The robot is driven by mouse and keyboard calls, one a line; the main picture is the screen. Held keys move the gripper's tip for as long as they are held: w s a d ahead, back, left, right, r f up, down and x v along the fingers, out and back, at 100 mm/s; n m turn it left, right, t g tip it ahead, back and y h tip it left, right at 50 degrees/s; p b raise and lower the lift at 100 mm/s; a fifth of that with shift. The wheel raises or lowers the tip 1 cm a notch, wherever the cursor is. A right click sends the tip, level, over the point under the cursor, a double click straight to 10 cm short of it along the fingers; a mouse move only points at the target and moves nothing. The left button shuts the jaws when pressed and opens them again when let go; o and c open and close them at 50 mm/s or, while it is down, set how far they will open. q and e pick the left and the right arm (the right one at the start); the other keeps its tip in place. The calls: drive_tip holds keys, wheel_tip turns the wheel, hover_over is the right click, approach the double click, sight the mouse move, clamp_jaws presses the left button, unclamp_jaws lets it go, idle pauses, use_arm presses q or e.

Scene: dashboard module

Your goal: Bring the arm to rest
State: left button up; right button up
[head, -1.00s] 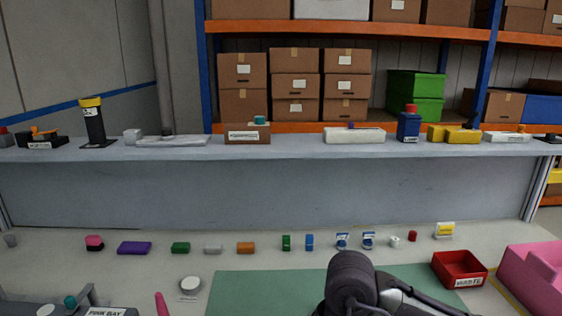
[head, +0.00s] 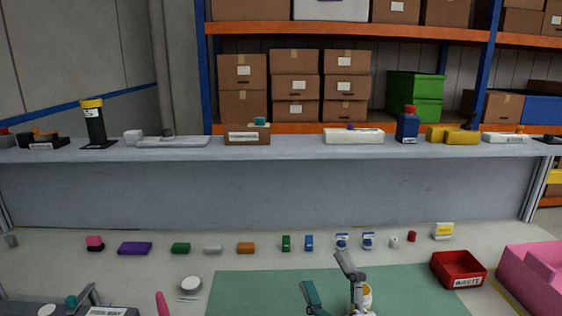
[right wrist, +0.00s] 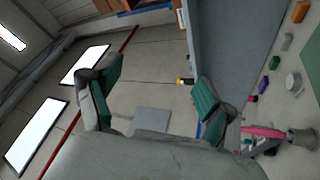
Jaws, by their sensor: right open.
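My right gripper (head: 325,270) is at the lower middle of the head view, over the green mat (head: 240,290). Its teal-padded fingers are spread apart with nothing between them. The right wrist view also shows my open right gripper (right wrist: 157,90), with wall, floor and the bench's side beyond it. The arm behind it is mostly out of the head view. My left gripper is not in view.
A red waste bin (head: 459,270) and a pink container (head: 535,272) stand at right. Several small blocks line the bench behind the mat. A raised grey shelf (head: 280,152) carries parts. A grey fixture (head: 88,298) is at lower left.

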drive_tip(key=s+d+f+m+g+h, duration=0.2)
drive_tip(key=d+f+m+g+h, duration=0.25)
drive_tip(key=f, duration=0.45)
drive_tip(key=s+d+f+m+g+h, duration=0.1)
drive_tip(key=d+f+m+g+h, duration=0.2)
drive_tip(key=d+f+m, duration=0.45)
drive_tip(key=s+d+f+m+g, duration=0.1)
drive_tip(key=s+f+m+g, duration=0.2)
drive_tip(key=s+f+g, duration=1.1)
drive_tip(key=s+f+t, duration=0.1)
drive_tip(key=s+f, duration=0.3)
drive_tip(key=f, duration=1.1)
drive_tip(key=s+f+t, duration=0.2)
drive_tip(key=s+f, duration=0.2)
drive_tip(key=f, duration=1)
drive_tip(key=s+d+f+g, duration=0.1)
drive_tip(key=s+d+f, duration=0.2)
drive_tip(key=s+f, duration=1.2)
drive_tip(key=shift+s+n, duration=0.3)
drive_tip(key=shift+n, duration=0.1)
